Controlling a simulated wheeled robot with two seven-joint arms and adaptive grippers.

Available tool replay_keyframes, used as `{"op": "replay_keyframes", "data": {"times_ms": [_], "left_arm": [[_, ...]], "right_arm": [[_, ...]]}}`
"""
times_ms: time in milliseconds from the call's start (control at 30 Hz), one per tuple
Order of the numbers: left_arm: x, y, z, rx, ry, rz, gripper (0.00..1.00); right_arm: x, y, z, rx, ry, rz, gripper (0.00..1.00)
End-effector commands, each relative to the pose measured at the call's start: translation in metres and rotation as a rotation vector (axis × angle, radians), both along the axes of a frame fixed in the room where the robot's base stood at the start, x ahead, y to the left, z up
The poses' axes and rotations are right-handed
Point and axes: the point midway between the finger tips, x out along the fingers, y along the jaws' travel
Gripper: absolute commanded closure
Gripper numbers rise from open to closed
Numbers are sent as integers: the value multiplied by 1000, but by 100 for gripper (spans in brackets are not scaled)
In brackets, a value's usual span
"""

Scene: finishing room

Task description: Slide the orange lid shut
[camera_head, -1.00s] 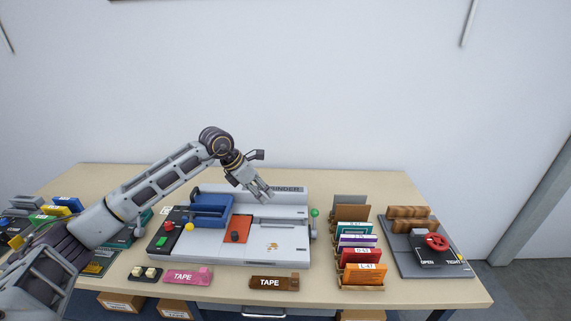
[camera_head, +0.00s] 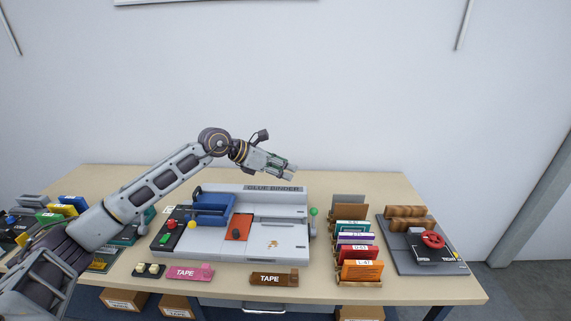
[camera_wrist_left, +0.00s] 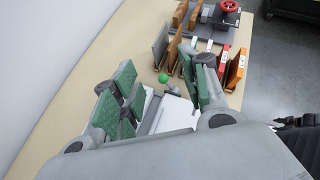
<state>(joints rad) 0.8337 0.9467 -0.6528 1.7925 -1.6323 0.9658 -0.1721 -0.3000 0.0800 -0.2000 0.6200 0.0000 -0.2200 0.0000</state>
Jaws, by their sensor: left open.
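The orange lid (camera_head: 239,226) is a small flat plate with a dark knob, on the bed of the grey glue binder (camera_head: 290,211), right of its blue part. Amber spots (camera_head: 272,244) show on the pale bed to the lid's right. My left gripper (camera_head: 291,172) is open and empty, raised above and behind the binder, up and to the right of the lid. In the left wrist view its green-padded fingers (camera_wrist_left: 163,98) are spread apart, with part of the pale binder showing between them. The lid cannot be made out there.
A green-knobbed lever (camera_head: 314,212) stands at the binder's right end. A rack of coloured cards (camera_head: 358,250) and a clamp with a red wheel (camera_head: 433,239) are farther right. Pink tape (camera_head: 190,273) and brown tape (camera_head: 273,279) lie along the front edge.

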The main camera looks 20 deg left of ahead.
Motion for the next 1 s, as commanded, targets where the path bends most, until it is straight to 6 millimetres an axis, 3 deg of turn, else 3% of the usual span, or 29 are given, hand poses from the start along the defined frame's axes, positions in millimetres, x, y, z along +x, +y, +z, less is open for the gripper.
{"op": "replay_keyframes", "data": {"times_ms": [300,667,867,1000], "left_arm": [[6,-6,22,-70,-52,4,56],[6,-7,24,-76,-57,4,56],[6,-12,21,-96,-59,2,82],[4,-26,14,-153,-67,-3,100]], "right_arm": [[0,0,0,0,0,0,57],[0,0,0,0,0,0,57],[2,0,-1,0,-1,0,57],[7,0,-5,-1,-6,-1,57]]}}
